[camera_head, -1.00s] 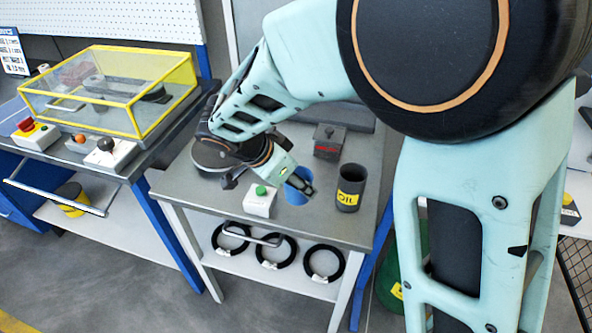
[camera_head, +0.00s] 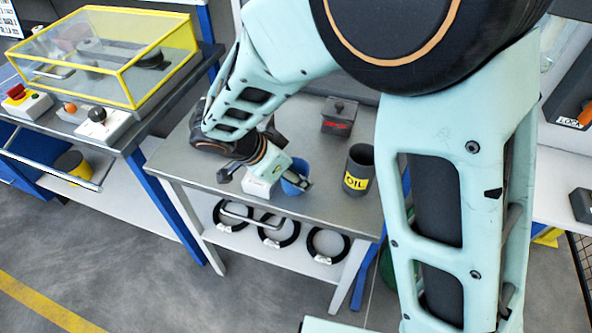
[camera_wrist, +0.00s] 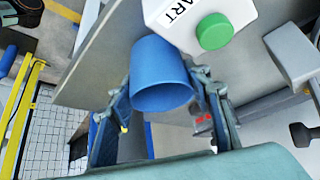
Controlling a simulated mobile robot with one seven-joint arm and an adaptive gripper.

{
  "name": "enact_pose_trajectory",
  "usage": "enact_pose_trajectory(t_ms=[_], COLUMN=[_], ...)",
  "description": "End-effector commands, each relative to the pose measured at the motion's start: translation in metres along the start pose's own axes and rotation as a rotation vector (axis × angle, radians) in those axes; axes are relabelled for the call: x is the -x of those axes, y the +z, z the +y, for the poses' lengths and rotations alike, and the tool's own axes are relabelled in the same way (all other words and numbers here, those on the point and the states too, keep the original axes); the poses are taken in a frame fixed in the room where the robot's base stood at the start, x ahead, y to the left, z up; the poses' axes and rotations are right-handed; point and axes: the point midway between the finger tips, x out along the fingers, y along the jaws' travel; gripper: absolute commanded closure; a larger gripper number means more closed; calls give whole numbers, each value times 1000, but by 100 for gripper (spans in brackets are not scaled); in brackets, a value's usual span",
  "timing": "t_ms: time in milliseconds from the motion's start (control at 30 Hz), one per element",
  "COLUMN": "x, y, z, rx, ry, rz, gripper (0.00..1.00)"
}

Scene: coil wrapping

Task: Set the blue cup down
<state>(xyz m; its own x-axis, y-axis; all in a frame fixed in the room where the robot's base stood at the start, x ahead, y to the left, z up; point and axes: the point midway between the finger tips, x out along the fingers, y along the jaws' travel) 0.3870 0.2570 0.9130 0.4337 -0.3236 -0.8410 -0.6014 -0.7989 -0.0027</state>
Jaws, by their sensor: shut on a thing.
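The blue cup (camera_head: 292,184) is near the front edge of the grey table (camera_head: 325,208), between a white button box and the OIL container. My gripper (camera_head: 298,178) is shut on the cup, and its wrist hides part of it in the head view. In the wrist view the cup (camera_wrist: 160,75) sits between the two fingers of my gripper (camera_wrist: 165,88), with its round opening facing the camera. I cannot tell whether its base touches the table.
The white box with a green button (camera_wrist: 214,31) is close beside the cup. The dark OIL container (camera_head: 358,170) stands to the right. A dark lidded box (camera_head: 339,116) is at the back. Black coils (camera_head: 278,232) lie on the shelf below. Some tabletop between them is bare.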

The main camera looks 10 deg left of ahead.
Motion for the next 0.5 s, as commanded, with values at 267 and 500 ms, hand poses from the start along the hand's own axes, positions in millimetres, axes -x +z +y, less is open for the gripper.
enact_pose_trajectory(t_ms=[267, 500], x=[-3, -2], y=[2, 1], z=[0, 0], rx=[-1, 0], ry=[0, 0], rz=[0, 0], gripper=[84, 37])
